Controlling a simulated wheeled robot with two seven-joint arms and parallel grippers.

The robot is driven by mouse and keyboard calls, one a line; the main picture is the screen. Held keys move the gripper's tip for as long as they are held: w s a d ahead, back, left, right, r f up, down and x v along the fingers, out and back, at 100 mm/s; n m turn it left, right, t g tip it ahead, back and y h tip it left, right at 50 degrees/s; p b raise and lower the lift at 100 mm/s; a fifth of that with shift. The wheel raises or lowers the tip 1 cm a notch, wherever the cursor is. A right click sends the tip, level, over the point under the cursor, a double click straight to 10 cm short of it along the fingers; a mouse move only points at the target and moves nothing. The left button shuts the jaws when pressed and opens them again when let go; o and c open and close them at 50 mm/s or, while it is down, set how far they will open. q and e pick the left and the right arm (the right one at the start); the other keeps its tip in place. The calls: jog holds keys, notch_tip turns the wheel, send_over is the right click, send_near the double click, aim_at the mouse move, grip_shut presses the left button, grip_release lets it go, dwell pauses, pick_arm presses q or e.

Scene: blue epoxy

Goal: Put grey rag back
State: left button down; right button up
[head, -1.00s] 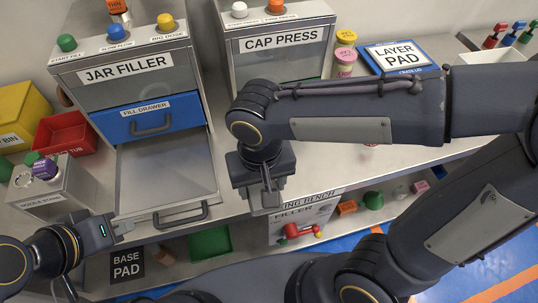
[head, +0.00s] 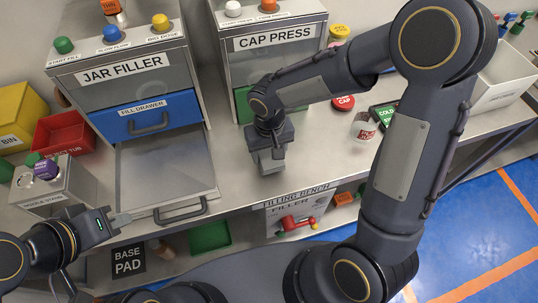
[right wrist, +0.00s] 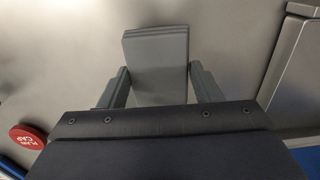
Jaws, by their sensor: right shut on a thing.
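My right gripper (head: 268,158) points down over the bench, in front of the cap press. It is shut on a flat grey piece, which appears to be the grey rag (right wrist: 157,60). In the right wrist view the piece stands out between the two fingers, with the grey bench surface beyond it. In the head view it is mostly hidden by the gripper. My left gripper (head: 120,218) is at the lower left, near the front corner of the open drawer; I cannot tell its opening.
The jar filler (head: 130,80) has its drawer (head: 165,170) pulled out. The cap press (head: 275,50) stands behind my right gripper. A red cap (head: 343,103) and a white jar (head: 363,126) stand to the right. A red tub (head: 65,133) and a nozzle stand (head: 55,190) are at left.

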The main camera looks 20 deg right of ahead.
aim_at(269, 155)
jog(key=shift+f, duration=1.25)
jog(key=shift+f, duration=0.1)
jog(key=shift+f+b, duration=0.15)
jog(key=shift+b, duration=0.15)
jog(key=o, duration=0.9)
jog(key=shift+r, duration=0.2)
notch_tip(269, 155, up, 12)
jog(key=shift+s+d+r+m+t+y+p, duration=0.1)
jog(key=shift+s+d+r+m+t+y, duration=0.5)
jog(key=shift+s+d, duration=1.5)
jog(key=shift+s+d+r+m+t+y+p, duration=0.1)
jog(key=shift+s+d+r+t+y, duration=0.8)
jog(key=shift+s, duration=2.3)
jog(key=shift+s+d+r+m+t+y+p, duration=0.1)
jog(key=shift+s+d+r+m+t+y, duration=0.25)
jog(key=shift+s+d+r+t, duration=1.6)
